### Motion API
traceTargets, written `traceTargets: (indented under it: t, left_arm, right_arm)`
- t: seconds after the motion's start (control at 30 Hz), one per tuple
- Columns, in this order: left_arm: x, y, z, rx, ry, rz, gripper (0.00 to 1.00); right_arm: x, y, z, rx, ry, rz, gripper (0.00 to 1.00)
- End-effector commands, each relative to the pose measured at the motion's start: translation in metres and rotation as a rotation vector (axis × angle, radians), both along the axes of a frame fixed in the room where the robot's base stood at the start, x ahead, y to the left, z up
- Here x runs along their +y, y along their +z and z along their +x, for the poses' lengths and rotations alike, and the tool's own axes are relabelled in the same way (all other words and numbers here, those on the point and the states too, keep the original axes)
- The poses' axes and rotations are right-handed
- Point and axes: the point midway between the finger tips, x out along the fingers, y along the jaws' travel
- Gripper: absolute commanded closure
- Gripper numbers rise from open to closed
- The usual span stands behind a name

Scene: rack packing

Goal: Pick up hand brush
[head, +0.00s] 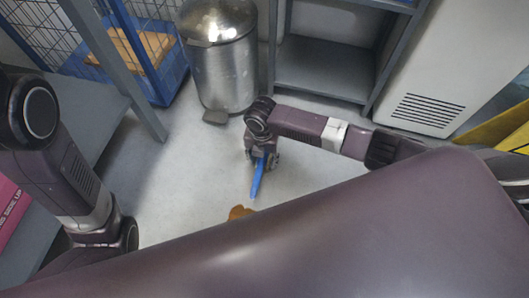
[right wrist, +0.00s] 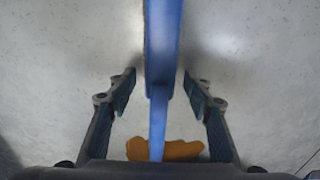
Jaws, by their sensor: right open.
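The blue hand brush (head: 258,180) shows below my right gripper (head: 263,158) in the head view, over the grey floor. In the right wrist view the long blue brush (right wrist: 163,45) runs from the top edge down between the two fingers of my right gripper (right wrist: 160,82). The fingers are spread, with a gap on each side of the brush. I cannot tell how far the brush is below the fingertips. My left arm comes in at the left of the head view; its gripper is not in view.
An orange-brown patch or object (head: 240,212) is on the floor beside the brush. A metal pedal bin (head: 222,60), a blue wire cage (head: 150,45), a grey shelf (head: 325,65) and a white vented cabinet (head: 450,60) stand behind. A pink box (head: 8,210) is at left.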

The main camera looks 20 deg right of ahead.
Motion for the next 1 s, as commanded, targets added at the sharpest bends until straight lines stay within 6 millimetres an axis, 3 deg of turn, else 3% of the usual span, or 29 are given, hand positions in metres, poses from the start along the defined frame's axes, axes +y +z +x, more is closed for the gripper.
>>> traceTargets:
  t: [0.23, 0.67, 1.0]
  left_arm:
    - [-0.0001, 0.0009, -0.0008, -0.002, 0.0, 0.0, 0.6]
    - [-0.0002, 0.0008, -0.0009, -0.003, 0.0, 0.0, 0.6]
    - [-0.0001, 0.0015, -0.0009, -0.003, -0.001, 0.0, 0.6]
  right_arm:
    - [0.0002, -0.0001, 0.0001, 0.0, 0.0, 0.0, 0.54]
    - [0.0, -0.0001, 0.0001, 0.0, 0.0, 0.0, 1.0]
    - [0.0001, 0.0013, 0.0006, -0.001, 0.0, 0.0, 1.0]
